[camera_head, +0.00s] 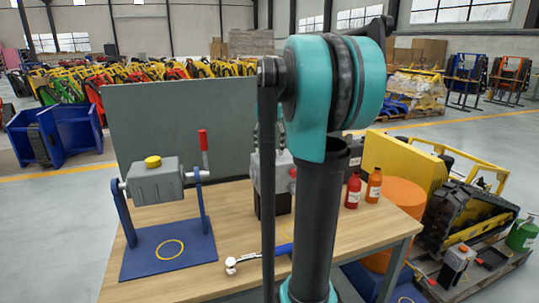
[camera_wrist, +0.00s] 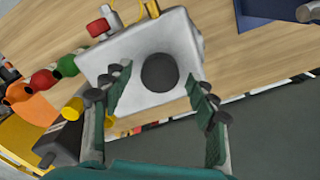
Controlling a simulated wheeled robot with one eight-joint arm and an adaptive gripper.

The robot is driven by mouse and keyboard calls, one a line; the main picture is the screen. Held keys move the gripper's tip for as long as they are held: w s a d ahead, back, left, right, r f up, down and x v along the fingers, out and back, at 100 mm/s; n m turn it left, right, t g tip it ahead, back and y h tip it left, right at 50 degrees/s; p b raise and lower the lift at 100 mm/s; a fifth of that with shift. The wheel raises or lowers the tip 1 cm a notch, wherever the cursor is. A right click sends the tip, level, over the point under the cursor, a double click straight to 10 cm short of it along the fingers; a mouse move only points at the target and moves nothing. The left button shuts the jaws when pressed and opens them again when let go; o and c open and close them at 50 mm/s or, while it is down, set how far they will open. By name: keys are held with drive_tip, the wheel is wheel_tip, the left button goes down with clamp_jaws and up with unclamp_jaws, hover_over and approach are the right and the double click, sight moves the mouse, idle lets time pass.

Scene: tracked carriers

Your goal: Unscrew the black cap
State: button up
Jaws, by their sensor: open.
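The black cap (camera_wrist: 159,72) is a round dark disc on the face of a light grey box (camera_wrist: 127,57) in the wrist view. My gripper (camera_wrist: 158,88) is open, with one finger to each side of the cap. Gaps show between the fingers and the cap, and nothing is held. In the head view the grey box (camera_head: 284,172) stands on the bench, partly behind my arm. The cap and my gripper cannot be made out there.
A red knob (camera_wrist: 99,27) is on the box's edge. Bottles stand nearby, including a red one (camera_head: 353,191) and an orange one (camera_head: 374,186). Another grey unit with a yellow cap (camera_head: 153,161) is on a blue stand (camera_head: 168,249).

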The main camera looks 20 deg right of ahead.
drive_tip(key=m, duration=0.4)
drive_tip(key=shift+m, duration=0.4)
drive_tip(key=m, duration=0.6)
drive_tip(key=c, duration=0.9)
drive_tip(key=n, duration=0.8)
drive_tip(key=shift+n, duration=0.9)
